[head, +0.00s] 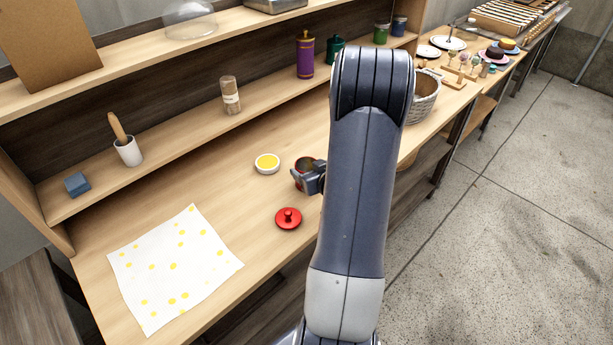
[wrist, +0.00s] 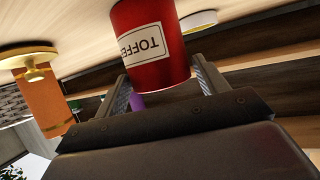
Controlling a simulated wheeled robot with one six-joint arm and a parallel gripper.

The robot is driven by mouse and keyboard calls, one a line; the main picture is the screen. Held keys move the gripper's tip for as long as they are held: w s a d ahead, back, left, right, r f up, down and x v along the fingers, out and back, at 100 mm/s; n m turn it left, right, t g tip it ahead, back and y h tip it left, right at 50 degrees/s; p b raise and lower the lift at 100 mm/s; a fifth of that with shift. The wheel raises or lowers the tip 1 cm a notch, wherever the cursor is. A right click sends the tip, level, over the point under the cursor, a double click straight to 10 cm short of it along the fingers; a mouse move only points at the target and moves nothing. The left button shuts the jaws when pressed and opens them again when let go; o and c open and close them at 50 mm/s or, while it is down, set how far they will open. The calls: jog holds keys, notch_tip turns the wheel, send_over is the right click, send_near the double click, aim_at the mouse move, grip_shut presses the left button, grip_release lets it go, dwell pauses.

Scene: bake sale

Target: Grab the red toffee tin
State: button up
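The red toffee tin (wrist: 152,62) shows large and upside down in the wrist view, with part of its white TOFFEE label. In the head view the tin (head: 303,164) is mostly hidden behind my gripper (head: 310,180), and its top looks uncovered. In the wrist view my gripper's fingers (wrist: 160,82) stand on either side of the tin, and the tin fills nearly all the room between them. I cannot tell whether both fingers press on it. A red knobbed lid (head: 288,218) lies on the counter just in front of the tin.
A small bowl of yellow filling (head: 267,162) stands just left of the tin. A yellow-dotted cloth (head: 172,262) lies at the front left. A basket (head: 424,100) stands beyond my arm. A shelf (head: 178,125) with jars and canisters runs along the back.

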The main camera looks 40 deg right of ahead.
jog(key=c, duration=0.7)
jog(key=shift+r, duration=0.1)
jog(key=shift+c, duration=0.2)
